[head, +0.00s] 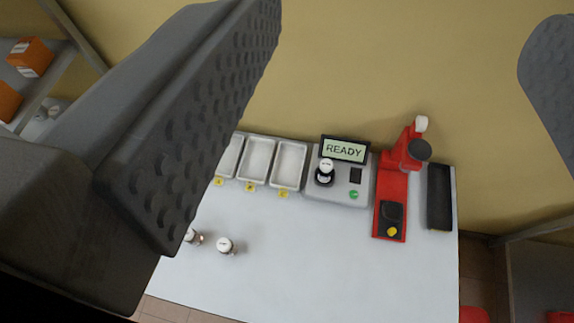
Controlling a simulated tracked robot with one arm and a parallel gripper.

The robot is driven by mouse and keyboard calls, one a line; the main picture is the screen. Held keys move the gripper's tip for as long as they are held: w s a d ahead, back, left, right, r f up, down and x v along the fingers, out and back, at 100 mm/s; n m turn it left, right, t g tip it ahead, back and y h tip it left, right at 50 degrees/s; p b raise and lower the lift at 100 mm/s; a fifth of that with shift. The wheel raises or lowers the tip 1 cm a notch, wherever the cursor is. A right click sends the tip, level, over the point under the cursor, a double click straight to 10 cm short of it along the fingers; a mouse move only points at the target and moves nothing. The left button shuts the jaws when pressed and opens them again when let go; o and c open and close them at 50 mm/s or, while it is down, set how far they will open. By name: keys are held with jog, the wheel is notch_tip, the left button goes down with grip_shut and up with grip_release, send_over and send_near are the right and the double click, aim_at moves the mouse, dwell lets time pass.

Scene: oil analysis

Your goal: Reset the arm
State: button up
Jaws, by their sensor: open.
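My gripper (400,90) is open and empty. Its large dark grey left finger fills the upper left of the head view, and part of the right finger shows at the right edge. The fingers appear high over the white table (290,240), with the back wall between them. Nothing is between the fingers.
A grey analyser (338,190) with a READY screen (345,149) holds a dark, white-capped bottle (325,173). Beside it are several white trays (289,165), a red device (391,190) and a black tray (439,197). Two bottles, one (227,246) and another (193,237), stand near the front left.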

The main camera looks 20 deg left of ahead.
jog(key=shift+s, duration=0.25)
notch_tip(320, 180, down, 21)
jog(key=b, duration=2.1)
